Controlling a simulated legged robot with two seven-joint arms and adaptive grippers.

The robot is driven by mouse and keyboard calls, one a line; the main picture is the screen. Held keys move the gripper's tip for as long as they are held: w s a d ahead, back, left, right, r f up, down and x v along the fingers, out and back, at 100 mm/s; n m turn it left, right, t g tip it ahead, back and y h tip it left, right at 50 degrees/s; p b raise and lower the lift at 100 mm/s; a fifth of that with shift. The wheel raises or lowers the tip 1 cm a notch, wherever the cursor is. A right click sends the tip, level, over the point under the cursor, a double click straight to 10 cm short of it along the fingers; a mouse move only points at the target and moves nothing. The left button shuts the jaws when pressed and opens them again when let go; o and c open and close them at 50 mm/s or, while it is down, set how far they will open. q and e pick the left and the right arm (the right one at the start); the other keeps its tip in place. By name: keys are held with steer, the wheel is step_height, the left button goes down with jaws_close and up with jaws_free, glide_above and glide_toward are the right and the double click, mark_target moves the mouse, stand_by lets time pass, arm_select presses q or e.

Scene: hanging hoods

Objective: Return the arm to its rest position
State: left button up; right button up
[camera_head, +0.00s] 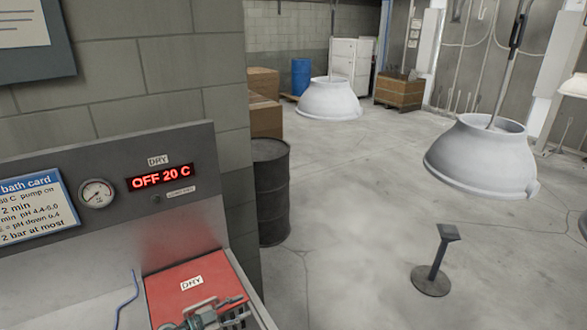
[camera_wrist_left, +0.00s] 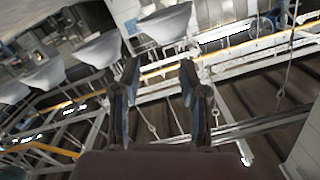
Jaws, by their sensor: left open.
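That view is tilted and looks out over hanging hoods and rails, away from the panel. My right gripper is in neither view.
A grey console with a display (camera_head: 160,177) reading OFF 20 C and a gauge (camera_head: 97,193) stands at the left. A dark drum (camera_head: 272,190) is beside the wall. A white hood (camera_head: 483,158) hangs at the right above a short post (camera_head: 437,258). The middle floor is clear.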

arm_select(q)
steer(key=s+a+f+n+t+y, duration=0.2)
steer(key=s+a+f+n+y, duration=0.25)
steer(key=s+n+y, duration=0.3)
steer(key=s+a+f+n+t+y, duration=0.2)
steer(key=s+a+f+n+y, duration=0.2)
steer(key=s+f+n+y, duration=0.35)
steer(key=s+d+f+g, duration=0.1)
steer(key=s+f+g, duration=0.15)
steer(key=s, duration=0.45)
steer(key=s+d+f+m+g+h, duration=0.1)
steer(key=s+f+g, duration=0.1)
steer(key=s+g, duration=0.35)
steer(key=s+d+f+g, duration=0.2)
steer(key=s, duration=0.7)
step_height(320, 180, down, 25)
steer(key=s+g, duration=0.1)
steer(key=s, duration=0.1)
steer(key=s+a+f+g+b, duration=0.1)
steer(key=s+a+f, duration=0.2)
steer(key=s+f, duration=1.4)
step_height(320, 180, down, 2)
steer(key=shift+s+m+b, duration=0.3)
steer(key=shift+s, duration=0.1)
